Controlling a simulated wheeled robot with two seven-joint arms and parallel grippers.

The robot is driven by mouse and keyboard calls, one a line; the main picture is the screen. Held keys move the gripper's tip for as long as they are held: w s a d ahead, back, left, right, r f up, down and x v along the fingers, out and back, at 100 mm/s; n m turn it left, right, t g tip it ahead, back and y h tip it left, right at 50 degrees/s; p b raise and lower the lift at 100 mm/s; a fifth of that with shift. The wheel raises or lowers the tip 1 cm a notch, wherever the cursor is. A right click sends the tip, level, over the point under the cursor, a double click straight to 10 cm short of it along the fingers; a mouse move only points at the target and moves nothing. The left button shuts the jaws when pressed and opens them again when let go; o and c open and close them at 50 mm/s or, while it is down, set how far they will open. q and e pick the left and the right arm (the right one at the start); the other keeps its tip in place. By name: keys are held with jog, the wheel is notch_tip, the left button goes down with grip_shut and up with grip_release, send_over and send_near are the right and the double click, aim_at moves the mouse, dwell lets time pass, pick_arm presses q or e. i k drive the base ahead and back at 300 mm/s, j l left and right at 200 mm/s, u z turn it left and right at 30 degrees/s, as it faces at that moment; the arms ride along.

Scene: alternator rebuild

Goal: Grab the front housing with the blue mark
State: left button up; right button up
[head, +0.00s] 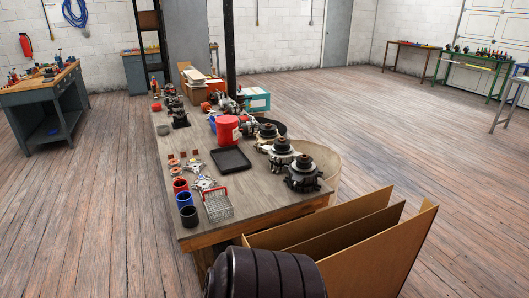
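Three dark, round alternator-like units stand in a row along the right side of the long table (245,198): a near one (303,176), a middle one (281,153) and a far one (266,134). Small silver housing-like parts lie near the table's left side, one farther back (195,166) and one nearer (205,184). I cannot make out a blue mark on any housing for certain. Neither of my grippers is in view.
A red cup (181,186), blue cup (185,199), black cup (189,216) and wire basket (217,207) stand at the near left corner. A black tray (231,160) and red bucket (228,131) are mid-table. Upright brown panels (375,250) block the near right. Floor left is clear.

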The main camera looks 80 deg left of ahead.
aim_at(197, 184)
jog(key=u, duration=3.2)
jog(key=j+z, duration=0.1)
jog(key=z, duration=0.4)
jog(key=i+j+z, duration=0.2)
jog(key=j, duration=0.15)
jog(key=i+j+z, duration=0.2)
jog(key=j, duration=0.2)
jog(key=j+z, duration=0.15)
jog(key=j, duration=0.25)
jog(key=i+j+z, duration=0.2)
jog(key=j, duration=0.25)
jog(key=k, duration=0.1)
